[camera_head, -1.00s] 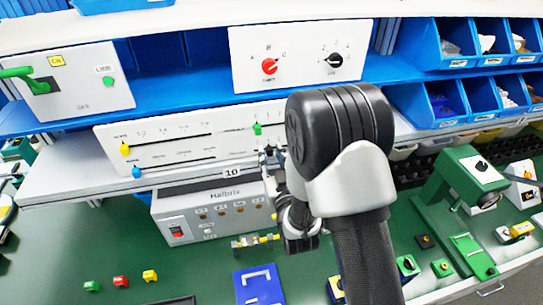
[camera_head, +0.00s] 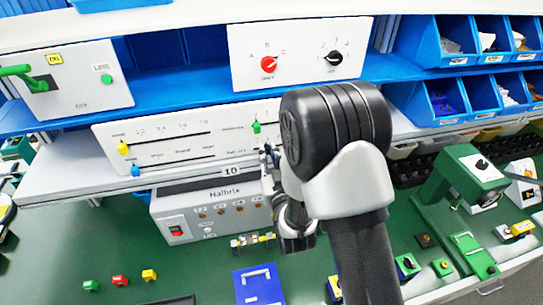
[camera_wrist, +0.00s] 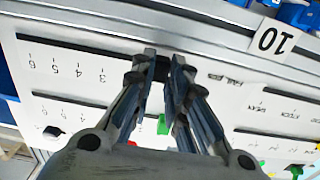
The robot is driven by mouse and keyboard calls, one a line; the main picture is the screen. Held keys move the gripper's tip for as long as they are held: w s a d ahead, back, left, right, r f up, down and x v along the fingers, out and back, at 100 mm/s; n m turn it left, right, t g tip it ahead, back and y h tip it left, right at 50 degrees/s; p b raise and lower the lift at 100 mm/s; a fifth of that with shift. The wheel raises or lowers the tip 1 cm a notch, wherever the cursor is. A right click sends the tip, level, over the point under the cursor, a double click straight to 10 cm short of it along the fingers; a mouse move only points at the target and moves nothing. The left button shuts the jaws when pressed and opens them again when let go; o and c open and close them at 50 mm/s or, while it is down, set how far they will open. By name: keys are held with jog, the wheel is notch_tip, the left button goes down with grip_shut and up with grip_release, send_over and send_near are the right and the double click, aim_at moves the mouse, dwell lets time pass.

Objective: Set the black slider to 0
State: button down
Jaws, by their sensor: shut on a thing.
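The white slider panel (camera_head: 185,160) stands under the blue shelf, with slots and printed scales. My gripper (camera_wrist: 160,62) is at its lower slot, fingers close together at the end of the scale beyond the 3 mark. I cannot read the exact mark under the fingers. In the head view my arm hides most of the panel's right part. A green slider knob (camera_head: 257,128) is on the upper row, close to my gripper; it also shows behind the fingers in the wrist view (camera_wrist: 162,125).
Yellow (camera_head: 123,149) and blue (camera_head: 136,171) slider knobs sit at the panel's left end. A "10" label (camera_head: 231,170) is on the edge below. The Halbrix box (camera_head: 212,215) stands underneath.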

jog(key=a, duration=0.1)
jog(key=a+b, duration=0.1)
jog(key=a, duration=0.1)
jog(key=shift+s, duration=0.4)
jog(key=shift+d, duration=0.1)
jog(key=c, duration=1.6)
grip_release()
jog(key=shift+o, duration=0.2)
notch_tip(320, 180, up, 10)
jog(key=shift+r, duration=0.1)
